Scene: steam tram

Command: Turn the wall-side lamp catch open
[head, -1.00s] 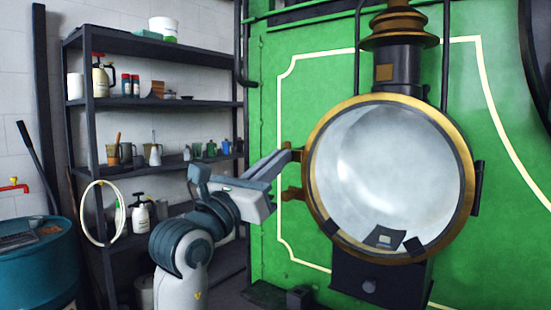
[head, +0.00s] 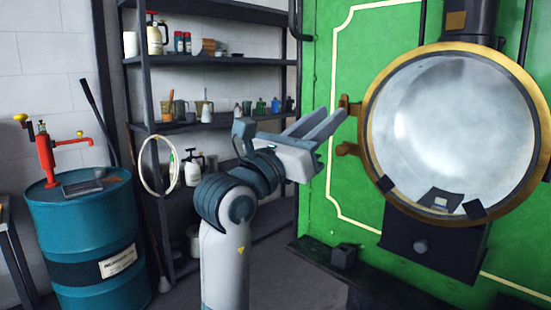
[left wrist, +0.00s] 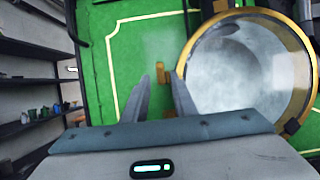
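The large round lamp (head: 455,130) with a brass rim and cloudy glass is mounted on the green panel. My right gripper is out of view.
A shelf unit (head: 215,125) with bottles and cups stands behind my left arm. A blue drum (head: 90,240) with a red pump (head: 45,150) stands at left. A dark ledge with a small block (head: 344,255) runs below the lamp. The floor between is partly clear.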

